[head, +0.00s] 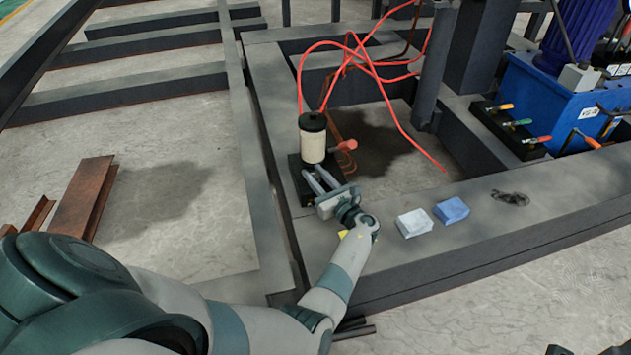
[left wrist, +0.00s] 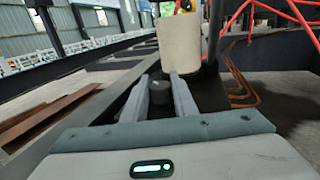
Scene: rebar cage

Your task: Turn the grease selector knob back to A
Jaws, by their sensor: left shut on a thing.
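The grease unit is a cream cylinder with a black top (head: 312,138) on a dark block (head: 297,181) at the frame's corner. The cream cylinder also shows in the left wrist view (left wrist: 182,46). My left gripper (head: 314,177) reaches the block's front, just below the cylinder. In the left wrist view its two fingers (left wrist: 160,98) stand either side of a short dark round knob (left wrist: 157,104), and they are shut on it. The knob's pointer and any letter A cannot be made out. In the head view the fingers hide the knob. My right gripper is not in view.
A white block (head: 414,222) and a blue block (head: 451,210) lie on the beam to the right. A blue bin (head: 553,95) stands farther right.

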